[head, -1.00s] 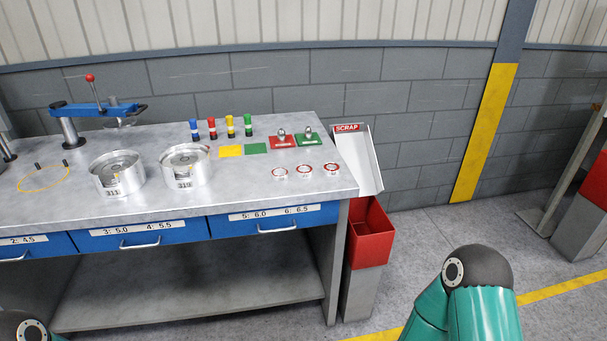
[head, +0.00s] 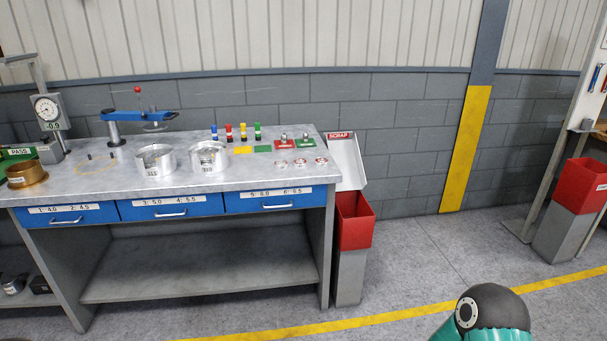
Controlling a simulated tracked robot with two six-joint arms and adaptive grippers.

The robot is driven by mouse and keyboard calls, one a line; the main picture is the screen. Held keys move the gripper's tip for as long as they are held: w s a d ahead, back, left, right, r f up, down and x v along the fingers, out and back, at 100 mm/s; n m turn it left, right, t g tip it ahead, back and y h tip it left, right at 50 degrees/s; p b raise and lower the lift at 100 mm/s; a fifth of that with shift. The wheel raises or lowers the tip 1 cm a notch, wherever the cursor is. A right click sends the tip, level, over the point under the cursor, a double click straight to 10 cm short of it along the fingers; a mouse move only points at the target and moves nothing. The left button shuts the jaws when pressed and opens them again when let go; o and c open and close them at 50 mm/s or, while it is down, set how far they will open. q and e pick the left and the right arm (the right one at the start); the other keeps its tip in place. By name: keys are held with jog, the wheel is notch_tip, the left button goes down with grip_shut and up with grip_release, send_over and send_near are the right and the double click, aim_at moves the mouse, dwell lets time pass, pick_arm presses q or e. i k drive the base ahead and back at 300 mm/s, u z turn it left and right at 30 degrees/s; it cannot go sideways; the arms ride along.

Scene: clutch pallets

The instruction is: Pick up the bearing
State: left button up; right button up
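No part in view is clearly marked as a bearing. On the workbench (head: 110,185) stand two open silver metal rings, the left one (head: 156,160) and the right one (head: 209,157), with number labels. Three small round pieces with red markings, the left (head: 281,163), middle (head: 300,163) and right (head: 321,161), lie near the bench's right end. A bronze-coloured ring (head: 27,174) is at the far left. Neither gripper is in view; only a teal and black part of my arm shows at the lower right.
A blue lever press (head: 140,116) and dial gauge (head: 47,110) stand at the back left. Coloured small cylinders, pads and a red plate (head: 291,145) lie at the back right. A scrap bin (head: 354,220) adjoins the bench's right end. Floor in front is clear.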

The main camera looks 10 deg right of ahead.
aim_at(297, 162)
jog(key=z, duration=0.55)
jog(key=i, duration=1.5)
jog(key=u, duration=0.45)
jog(key=i, duration=0.55)
jog(key=u, duration=0.45)
jog(key=k, duration=0.85)
jog(key=u, duration=0.15)
jog(key=i, duration=0.85)
jog(key=z, duration=0.05)
